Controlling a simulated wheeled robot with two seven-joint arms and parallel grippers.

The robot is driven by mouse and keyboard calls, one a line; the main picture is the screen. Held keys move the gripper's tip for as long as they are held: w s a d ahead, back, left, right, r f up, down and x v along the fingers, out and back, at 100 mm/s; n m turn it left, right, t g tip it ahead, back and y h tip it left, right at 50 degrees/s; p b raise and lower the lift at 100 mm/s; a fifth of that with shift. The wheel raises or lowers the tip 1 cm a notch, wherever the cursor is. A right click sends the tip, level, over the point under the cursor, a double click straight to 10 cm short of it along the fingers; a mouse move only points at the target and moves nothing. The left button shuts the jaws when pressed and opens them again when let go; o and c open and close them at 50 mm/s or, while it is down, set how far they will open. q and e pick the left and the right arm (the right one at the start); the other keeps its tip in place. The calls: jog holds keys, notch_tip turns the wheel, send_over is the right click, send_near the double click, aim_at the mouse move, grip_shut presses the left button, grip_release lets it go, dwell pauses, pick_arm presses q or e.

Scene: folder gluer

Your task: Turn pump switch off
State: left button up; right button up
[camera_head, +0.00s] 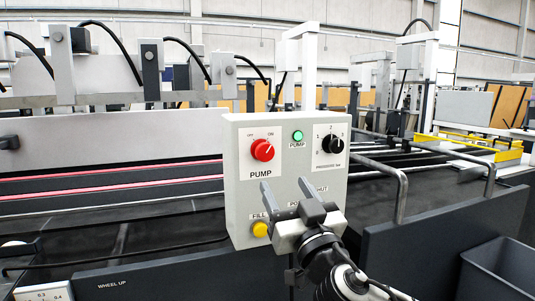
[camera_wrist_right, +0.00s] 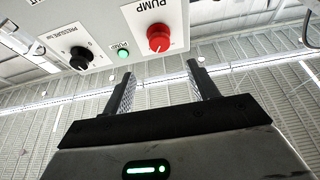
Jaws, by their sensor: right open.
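The pump switch is a red round knob (camera_head: 263,150) on the upper left of a light grey control box (camera_head: 238,205), with small OFF and ON marks above it and PUMP below. The green pump lamp (camera_head: 298,136) looks lit. My right gripper (camera_head: 286,188) is open and empty in front of the box's lower part, below the knob. In the right wrist view the red knob (camera_wrist_right: 160,38) shows beyond the open fingers (camera_wrist_right: 160,75), apart from them. My left gripper is not in view.
A black pressure dial (camera_head: 333,145) sits right of the lamp. A yellow button (camera_head: 260,229) is at the box's lower left, close to my gripper. A grey bent rail (camera_head: 402,190) stands right of the box. A dark bin (camera_head: 500,270) is at lower right.

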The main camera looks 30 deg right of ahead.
aim_at(266, 152)
jog(key=p+x, duration=0.3)
jog(key=x, duration=0.8)
jog(key=shift+w, duration=0.2)
jog(key=c, duration=1)
